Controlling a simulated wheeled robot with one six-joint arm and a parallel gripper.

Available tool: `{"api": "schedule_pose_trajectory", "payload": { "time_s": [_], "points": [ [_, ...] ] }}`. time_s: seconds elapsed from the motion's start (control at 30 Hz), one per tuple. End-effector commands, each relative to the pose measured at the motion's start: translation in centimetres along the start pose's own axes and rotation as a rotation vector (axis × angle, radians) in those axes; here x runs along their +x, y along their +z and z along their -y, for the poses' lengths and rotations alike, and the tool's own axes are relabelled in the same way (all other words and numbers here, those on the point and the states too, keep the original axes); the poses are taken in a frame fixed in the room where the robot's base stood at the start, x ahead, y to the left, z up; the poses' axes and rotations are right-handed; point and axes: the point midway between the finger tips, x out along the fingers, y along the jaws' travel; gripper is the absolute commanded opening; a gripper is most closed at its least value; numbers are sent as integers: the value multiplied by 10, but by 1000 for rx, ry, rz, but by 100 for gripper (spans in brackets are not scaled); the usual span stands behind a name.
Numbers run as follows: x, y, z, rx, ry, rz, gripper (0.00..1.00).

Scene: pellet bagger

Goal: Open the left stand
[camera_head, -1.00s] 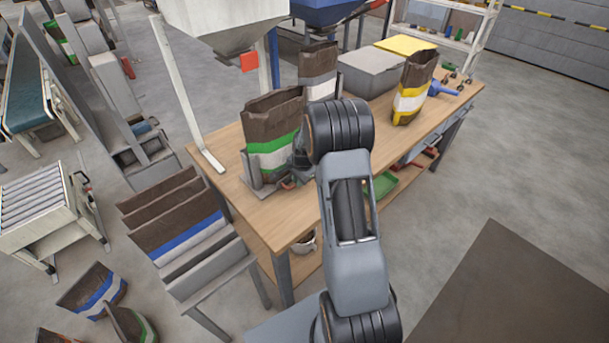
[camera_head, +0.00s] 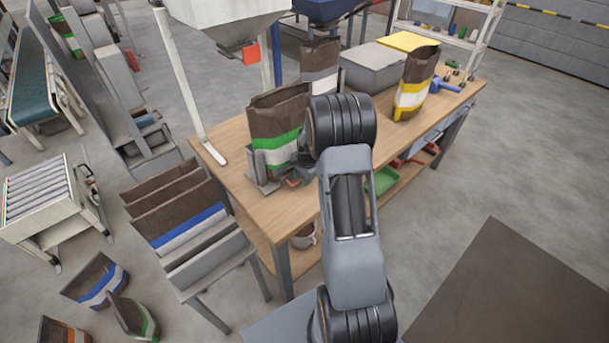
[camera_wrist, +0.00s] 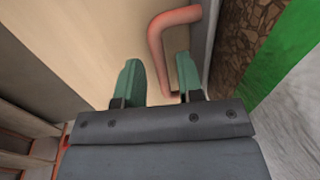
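The left stand (camera_head: 262,172) is a grey holder on the wooden table. It holds an upright brown bag with a green and white band (camera_head: 277,125). A red bent handle (camera_head: 293,182) shows low at its front right. In the wrist view the handle (camera_wrist: 158,45) comes off a grey plate beside the bag. My gripper (camera_wrist: 158,72) is open, with its two green fingers apart. The handle's lower part shows between the fingers, and the right finger is close beside it. Contact cannot be told. In the head view my arm hides most of the gripper.
A hopper (camera_head: 225,22) hangs above the table (camera_head: 232,180). A rack of bags (camera_head: 212,255) stands at the table's left.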

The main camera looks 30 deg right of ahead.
Motion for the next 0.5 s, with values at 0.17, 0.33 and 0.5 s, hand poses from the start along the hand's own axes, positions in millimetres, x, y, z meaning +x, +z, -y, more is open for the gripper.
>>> {"api": "schedule_pose_trajectory", "payload": {
  "time_s": [0.17,0.33,0.5],
  "points": [
    [-1,-2,0,3,-3,-3,38],
    [-5,-3,1,3,-5,-5,38],
    [-28,-3,1,4,-7,-7,38]
  ]
}}
